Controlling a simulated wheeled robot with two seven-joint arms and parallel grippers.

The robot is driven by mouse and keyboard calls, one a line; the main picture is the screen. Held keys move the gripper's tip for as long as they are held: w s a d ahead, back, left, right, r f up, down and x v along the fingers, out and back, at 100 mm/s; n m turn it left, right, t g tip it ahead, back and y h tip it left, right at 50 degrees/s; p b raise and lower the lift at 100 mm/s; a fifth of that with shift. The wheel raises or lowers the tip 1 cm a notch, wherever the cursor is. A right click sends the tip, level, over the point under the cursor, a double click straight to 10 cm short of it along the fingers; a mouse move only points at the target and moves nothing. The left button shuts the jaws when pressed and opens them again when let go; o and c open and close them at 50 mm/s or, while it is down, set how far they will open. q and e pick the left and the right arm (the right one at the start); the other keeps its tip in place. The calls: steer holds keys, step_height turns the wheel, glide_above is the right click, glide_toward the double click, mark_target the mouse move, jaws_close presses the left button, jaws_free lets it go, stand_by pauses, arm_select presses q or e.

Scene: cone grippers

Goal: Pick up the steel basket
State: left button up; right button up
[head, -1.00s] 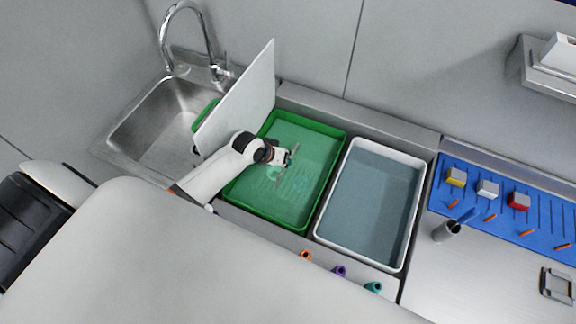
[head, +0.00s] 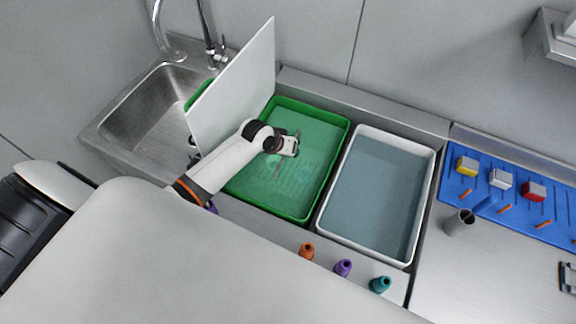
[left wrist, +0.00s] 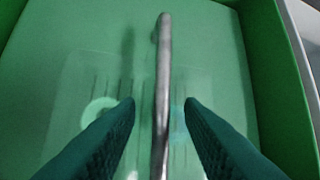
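A grey metal bar (left wrist: 163,60), apparently the steel basket's handle, runs lengthwise through the left wrist view. My left gripper (left wrist: 160,108) is open, with one dark green finger on each side of the bar. I see no clear grip on it; a narrow gap shows beside the fingertips. In the head view, my left gripper (head: 292,147) is over the green tray (head: 229,186). The basket's body is not clear; only faint slots and a pale rectangular outline show beneath the bar. My right gripper is not in view.
A white tray (head: 432,170) with grey-blue liquid adjoins the green tray on the right. A tall white panel (head: 240,85) stands left of my forearm, before the sink (head: 150,110). Orange (head: 306,251), purple (head: 343,267) and teal (head: 380,284) pieces line the front ledge.

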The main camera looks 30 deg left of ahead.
arm_select(q)
steer(key=shift+f, duration=0.25)
stand_by(0.3)
jaws_close()
stand_by(1.3)
